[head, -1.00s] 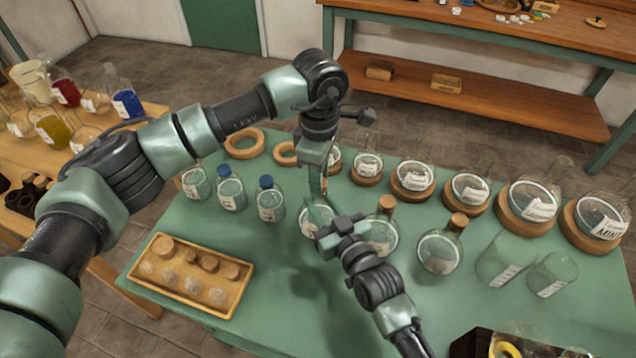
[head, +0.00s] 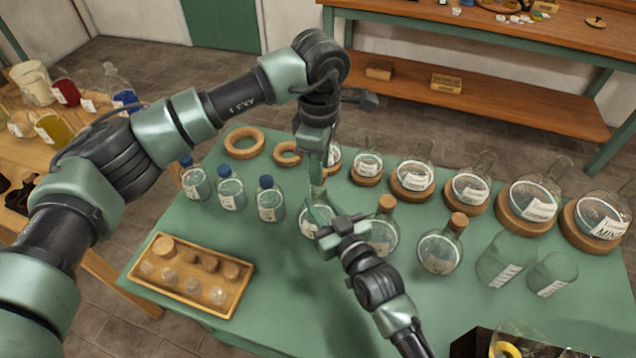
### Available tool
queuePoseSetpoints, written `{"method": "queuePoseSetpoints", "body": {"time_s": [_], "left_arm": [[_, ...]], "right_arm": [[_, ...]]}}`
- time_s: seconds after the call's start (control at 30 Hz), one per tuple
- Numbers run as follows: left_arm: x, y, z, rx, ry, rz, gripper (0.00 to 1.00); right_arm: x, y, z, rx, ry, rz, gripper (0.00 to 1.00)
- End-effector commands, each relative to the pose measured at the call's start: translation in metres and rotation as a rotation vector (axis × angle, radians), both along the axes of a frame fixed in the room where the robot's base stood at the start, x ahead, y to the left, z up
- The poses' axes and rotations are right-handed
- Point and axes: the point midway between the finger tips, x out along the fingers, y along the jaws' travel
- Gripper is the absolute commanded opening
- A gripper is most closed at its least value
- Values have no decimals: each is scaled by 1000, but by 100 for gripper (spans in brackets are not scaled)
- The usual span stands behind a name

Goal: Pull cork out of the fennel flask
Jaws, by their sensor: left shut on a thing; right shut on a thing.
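A round glass flask (head: 309,226) with a white label stands on the green table, partly behind my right gripper. I take it as the fennel flask, but its label is too small to read. My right gripper (head: 322,215) is shut on this flask at its neck. My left gripper (head: 317,188) points down from above, right over the flask's mouth. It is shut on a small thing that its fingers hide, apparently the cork. I cannot tell whether the cork is clear of the neck.
Two corked flasks (head: 439,252) stand just right of my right gripper, near empty beakers (head: 507,258). Flasks on cork rings (head: 524,222) line the back right. Blue-capped bottles (head: 270,203) and a wooden cork tray (head: 222,310) are at left. The front middle of the table is clear.

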Motion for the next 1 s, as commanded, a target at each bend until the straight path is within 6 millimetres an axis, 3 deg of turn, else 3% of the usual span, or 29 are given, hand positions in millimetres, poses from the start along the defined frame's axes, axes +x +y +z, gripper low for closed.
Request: {"method": "queuePoseSetpoints", "body": {"time_s": [0.6,0.63,0.7,1.0], "left_arm": [[0,0,11,0,0,0,0],[0,0,11,0,0,0,0],[0,0,11,0,0,0,0],[0,0,10,0,0,0,0]], "right_arm": [[0,0,1,1,-2,0,0],[1,0,2,3,-5,0,36],[1,0,2,2,-4,0,56],[0,0,-1,-1,2,0,56]]}}
